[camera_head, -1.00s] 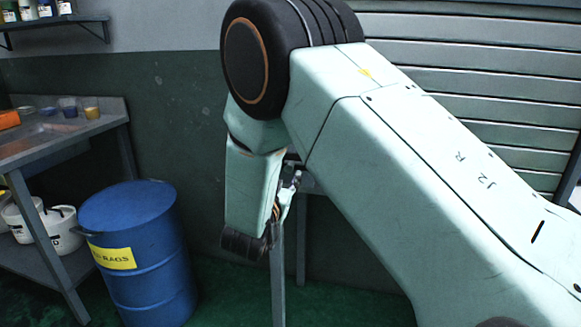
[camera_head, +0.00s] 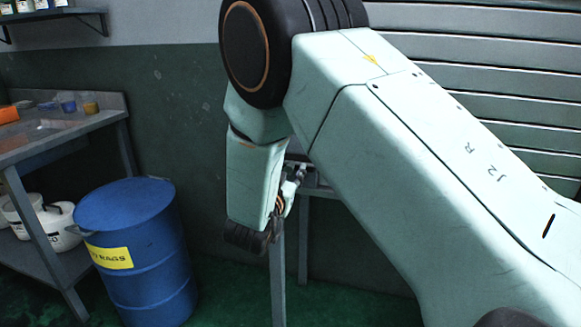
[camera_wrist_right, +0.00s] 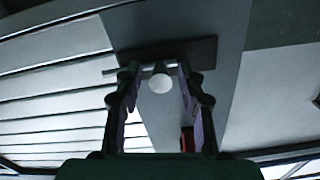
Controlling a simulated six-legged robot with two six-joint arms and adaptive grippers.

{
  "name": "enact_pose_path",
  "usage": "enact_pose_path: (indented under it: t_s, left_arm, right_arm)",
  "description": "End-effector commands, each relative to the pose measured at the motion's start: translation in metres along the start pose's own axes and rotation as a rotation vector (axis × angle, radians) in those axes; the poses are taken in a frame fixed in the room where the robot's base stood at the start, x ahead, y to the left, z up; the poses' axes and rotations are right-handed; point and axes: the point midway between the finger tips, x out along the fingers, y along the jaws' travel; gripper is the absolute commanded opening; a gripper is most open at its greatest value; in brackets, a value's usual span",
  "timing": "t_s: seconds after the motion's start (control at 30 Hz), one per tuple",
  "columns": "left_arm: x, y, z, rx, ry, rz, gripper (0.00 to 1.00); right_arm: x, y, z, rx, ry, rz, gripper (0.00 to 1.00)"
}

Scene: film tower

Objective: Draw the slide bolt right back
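The slide bolt shows in the right wrist view as a thin bar (camera_wrist_right: 110,72) running sideways across a dark plate (camera_wrist_right: 203,52), with a round white knob (camera_wrist_right: 161,84). My right gripper (camera_wrist_right: 158,76) has its two fingers spread, one on each side of the knob. There seem to be gaps between the knob and both fingers, so I see no grip on it. In the head view my right arm covers much of the picture, and the bolt cannot be made out there. My left gripper is not in view.
A blue drum (camera_head: 135,255) with a yellow rags label stands at the left. A bench (camera_head: 75,133) with small pots and white buckets (camera_head: 58,228) is beside it. A grey slatted shutter (camera_head: 480,65) fills the right background. Green floor shows between.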

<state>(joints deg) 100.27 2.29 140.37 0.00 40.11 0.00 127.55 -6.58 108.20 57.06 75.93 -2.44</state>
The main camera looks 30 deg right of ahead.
Motion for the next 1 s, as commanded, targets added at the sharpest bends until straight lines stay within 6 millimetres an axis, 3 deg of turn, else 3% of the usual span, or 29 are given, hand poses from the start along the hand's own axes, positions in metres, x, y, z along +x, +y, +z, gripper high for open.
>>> enact_pose_path:
  t_s: [0.4, 0.87, 1.0]
  left_arm:
    - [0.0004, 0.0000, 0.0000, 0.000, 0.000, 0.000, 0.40]
    - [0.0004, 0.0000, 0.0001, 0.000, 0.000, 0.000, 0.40]
    - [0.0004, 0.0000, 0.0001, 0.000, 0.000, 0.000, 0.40]
  right_arm:
    - [-0.0026, 0.0005, 0.0000, 0.000, 0.000, 0.001, 0.39]
    - [-0.0017, 0.0004, 0.0002, 0.000, 0.000, 0.001, 0.01]
    - [-0.0012, 0.0004, 0.0002, -0.001, 0.000, 0.001, 0.00]
